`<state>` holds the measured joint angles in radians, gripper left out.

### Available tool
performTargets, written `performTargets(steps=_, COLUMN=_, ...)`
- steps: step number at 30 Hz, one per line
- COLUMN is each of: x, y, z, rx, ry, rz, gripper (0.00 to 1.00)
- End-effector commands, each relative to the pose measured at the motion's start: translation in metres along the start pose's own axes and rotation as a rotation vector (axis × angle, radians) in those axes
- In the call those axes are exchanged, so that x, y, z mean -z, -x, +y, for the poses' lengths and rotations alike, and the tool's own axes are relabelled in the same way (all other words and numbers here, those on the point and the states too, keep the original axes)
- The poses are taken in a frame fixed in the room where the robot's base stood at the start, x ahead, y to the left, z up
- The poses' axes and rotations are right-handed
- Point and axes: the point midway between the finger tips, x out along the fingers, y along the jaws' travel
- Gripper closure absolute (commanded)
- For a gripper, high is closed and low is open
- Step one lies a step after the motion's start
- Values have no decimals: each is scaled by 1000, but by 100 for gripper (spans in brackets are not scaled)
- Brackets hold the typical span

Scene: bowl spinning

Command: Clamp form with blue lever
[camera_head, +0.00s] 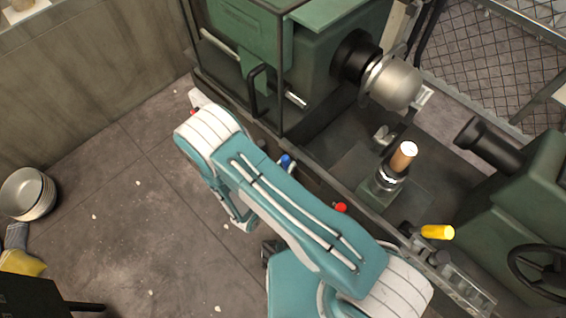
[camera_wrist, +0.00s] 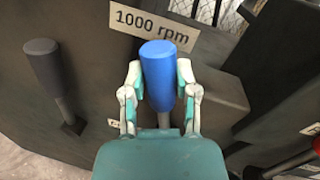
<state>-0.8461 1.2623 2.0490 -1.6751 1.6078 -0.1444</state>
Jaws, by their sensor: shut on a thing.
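The blue lever (camera_wrist: 158,75) stands in the middle of the wrist view, below a plate marked 1000 rpm. My gripper (camera_wrist: 160,85) has a pale finger on each side of its handle and is shut on it. In the head view a small part of the blue lever (camera_head: 285,161) shows at the front of the machine, beyond my teal arm. My gripper is mostly hidden there. A rounded silver form (camera_head: 398,87) sits at the black spindle of the green machine. Facing it on the right is a dark cylinder (camera_head: 488,143) on the tailstock.
A dark grey lever (camera_wrist: 46,70) stands left of the blue one. A red knob (camera_head: 341,207) and a yellow handle (camera_head: 437,232) are along the machine's front. A wooden-handled tool post (camera_head: 402,158) stands on the bed. Stacked bowls (camera_head: 28,194) are at far left; the floor between is mostly open.

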Motion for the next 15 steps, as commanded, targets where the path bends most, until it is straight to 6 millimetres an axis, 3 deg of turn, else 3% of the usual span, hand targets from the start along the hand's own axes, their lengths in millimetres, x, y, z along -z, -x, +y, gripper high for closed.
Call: performTargets(steps=15, x=11, y=9, z=-49, rx=32, ry=-433, rz=-71, gripper=100)
